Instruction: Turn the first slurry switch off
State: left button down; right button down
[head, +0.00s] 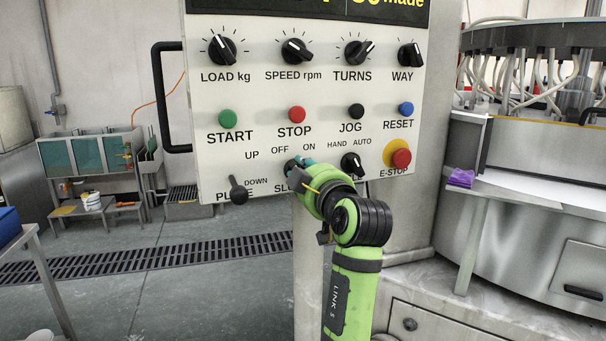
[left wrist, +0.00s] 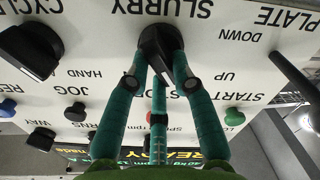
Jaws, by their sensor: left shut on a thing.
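The slurry switch (head: 291,165) is a black rotary knob low on the white control panel (head: 330,88), under the OFF and ON labels. In the left wrist view, which shows the panel upside down, the knob (left wrist: 158,42) sits by the SLURRY label. My left gripper (head: 304,166) reaches it from below right, and its teal fingers in the left wrist view (left wrist: 160,75) are closed around the knob. The gripper hides much of the knob and part of its label in the head view.
The HAND/AUTO knob (head: 353,164) and the red E-STOP button (head: 401,158) are close to the right of my gripper. The plate lever (head: 238,191) is to the left. A machine with hoses (head: 540,62) stands at the right. Open floor lies at the left.

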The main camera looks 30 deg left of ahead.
pick_arm(q)
jog(key=shift+r, duration=0.1)
jog(key=c, duration=1)
grip_release()
jog(key=shift+c, duration=0.2)
